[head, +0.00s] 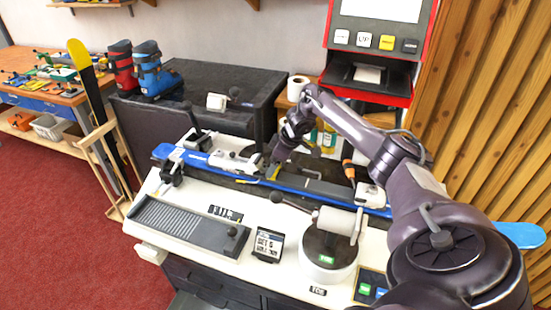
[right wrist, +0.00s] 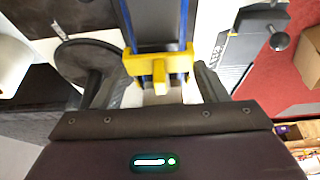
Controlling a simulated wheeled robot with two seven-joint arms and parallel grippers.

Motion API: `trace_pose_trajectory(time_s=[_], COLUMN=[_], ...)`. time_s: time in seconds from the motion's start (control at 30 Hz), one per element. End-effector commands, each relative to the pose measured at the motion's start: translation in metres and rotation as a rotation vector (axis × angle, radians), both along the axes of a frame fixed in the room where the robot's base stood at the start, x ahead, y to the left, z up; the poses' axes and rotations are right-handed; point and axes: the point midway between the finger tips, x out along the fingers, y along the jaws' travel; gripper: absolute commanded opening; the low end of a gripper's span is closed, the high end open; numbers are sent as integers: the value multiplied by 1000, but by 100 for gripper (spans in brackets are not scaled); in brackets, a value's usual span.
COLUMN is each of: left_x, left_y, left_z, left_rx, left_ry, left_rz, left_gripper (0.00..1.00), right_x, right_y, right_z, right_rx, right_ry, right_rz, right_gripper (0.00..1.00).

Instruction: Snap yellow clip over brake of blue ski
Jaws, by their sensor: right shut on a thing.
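The blue ski (head: 300,187) lies across the white bench, held in the bench fixtures. My right gripper (head: 274,168) is over the middle of the ski, low and near its top. In the right wrist view my right gripper (right wrist: 155,88) is shut on the yellow clip (right wrist: 160,66), which lies between its two dark fingers. The clip sits across the ski (right wrist: 156,20) with its blue edges; whether it is seated on the brake cannot be told. In the head view only a small yellow bit of the clip (head: 275,172) shows. My left gripper is out of view.
A grey ribbed tray (head: 190,222) and a round white fixture with a lever (head: 328,255) stand in front of the ski. A dark cabinet (head: 235,92) and a red-framed machine (head: 372,60) stand behind. A yellow-tipped ski (head: 92,85) leans in a wooden rack at left.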

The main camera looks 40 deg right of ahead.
Motion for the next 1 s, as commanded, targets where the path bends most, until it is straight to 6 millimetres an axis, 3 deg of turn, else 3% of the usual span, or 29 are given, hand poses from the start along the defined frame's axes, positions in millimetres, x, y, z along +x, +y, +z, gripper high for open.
trace_pose_trajectory(time_s=[1.0], left_x=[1], left_y=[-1], left_z=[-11], left_rx=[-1], left_ry=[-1], left_rz=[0], left_gripper=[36], right_x=[0], right_y=[0], right_z=[-23], right_rx=[0], right_ry=[0], right_rz=[1], right_gripper=[41])
